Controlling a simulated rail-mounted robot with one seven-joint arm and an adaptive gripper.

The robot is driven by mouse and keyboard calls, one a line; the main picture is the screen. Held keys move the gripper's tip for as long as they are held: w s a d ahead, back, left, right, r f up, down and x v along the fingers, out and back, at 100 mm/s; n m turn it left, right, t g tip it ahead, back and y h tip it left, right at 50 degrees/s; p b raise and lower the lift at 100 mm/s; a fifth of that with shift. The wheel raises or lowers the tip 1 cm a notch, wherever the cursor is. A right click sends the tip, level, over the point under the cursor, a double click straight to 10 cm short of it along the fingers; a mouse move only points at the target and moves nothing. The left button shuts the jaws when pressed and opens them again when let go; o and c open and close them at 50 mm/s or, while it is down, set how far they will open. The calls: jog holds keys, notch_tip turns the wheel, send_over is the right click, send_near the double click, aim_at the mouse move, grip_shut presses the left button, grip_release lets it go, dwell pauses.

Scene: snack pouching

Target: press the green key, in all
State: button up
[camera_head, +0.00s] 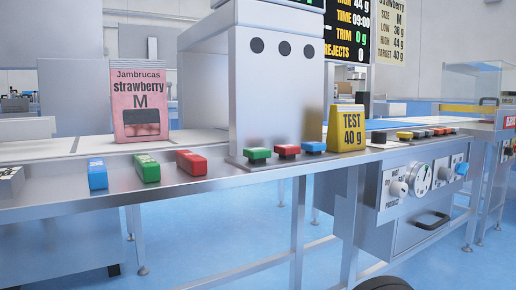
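A green key (258,154) stands on a dark base on the steel ledge, at the left of a short row below the white machine housing (277,90). A red key (287,150) and a blue key (313,147) stand to its right. A second green item, a green block with a pale label (147,168), lies further left on the ledge, between a blue block (97,174) and a red block (191,162). My gripper is not in view. A dark rounded shape shows at the bottom edge; I cannot tell what it is.
A pink strawberry pouch (138,108) stands behind the blocks. A yellow TEST 40 g block (346,128) stands right of the blue key. Further right are several small coloured buttons (404,135) and a panel with knobs (419,178). The space before the ledge looks clear.

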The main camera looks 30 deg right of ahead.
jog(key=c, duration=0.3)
